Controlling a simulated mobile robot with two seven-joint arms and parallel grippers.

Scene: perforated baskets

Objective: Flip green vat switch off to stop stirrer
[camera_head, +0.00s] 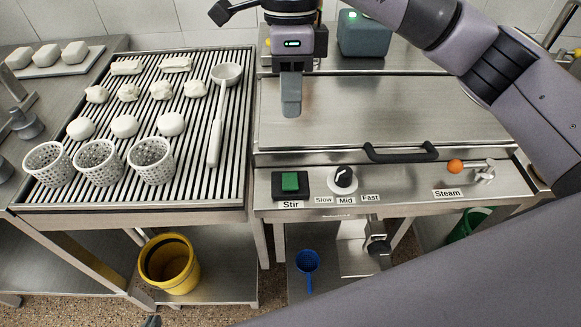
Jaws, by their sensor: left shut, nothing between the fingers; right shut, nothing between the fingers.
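The green switch (290,182) sits in a black frame on the vat's front panel, above the "Stir" label. Which way it is tipped is too small to tell. My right gripper (291,108) points down with its fingers shut and empty. It appears above the left part of the metal vat lid (350,130), behind and above the switch and apart from it. A grey box (365,38) with a lit green lamp stands behind the lid. The stirrer itself is hidden. My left gripper is not in view.
Right of the switch are a black speed dial (343,178) and an orange-knobbed steam valve (468,168). A black lid handle (400,153) juts above the panel. A slatted drain table (230,180) with perforated baskets (97,162) and a ladle (218,125) stands left.

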